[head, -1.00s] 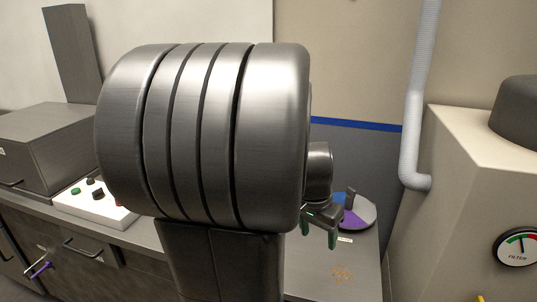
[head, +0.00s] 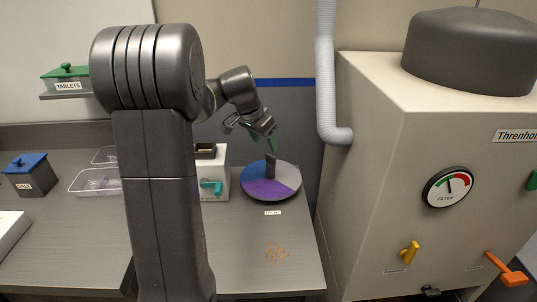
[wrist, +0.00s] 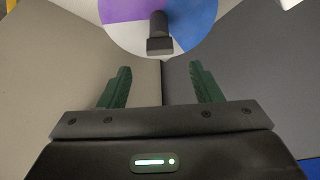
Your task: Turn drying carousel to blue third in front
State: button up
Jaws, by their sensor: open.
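The drying carousel (head: 291,181) is a round disc in purple, blue and grey thirds on the bench. In the head view the purple third (head: 266,189) faces the front, the blue third (head: 254,171) lies at the back left and the grey third is at the right. A dark upright post (head: 271,165) stands on it. My gripper (head: 254,131) is above and behind the disc, open and empty. In the wrist view the post (wrist: 159,33) is ahead of the open fingers (wrist: 160,70), apart from them, with purple left and blue right.
A white box with a teal handle (head: 212,187) stands left of the carousel. The large beige machine (head: 370,120) and its white pipe (head: 328,80) are at the right. My arm hides part of the bench.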

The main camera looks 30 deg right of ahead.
aim_at(270, 156)
jog(key=x, duration=0.7)
jog(key=shift+d+f, duration=0.1)
jog(key=shift+f, duration=0.05)
jog(key=c, duration=1.3)
grip_shut()
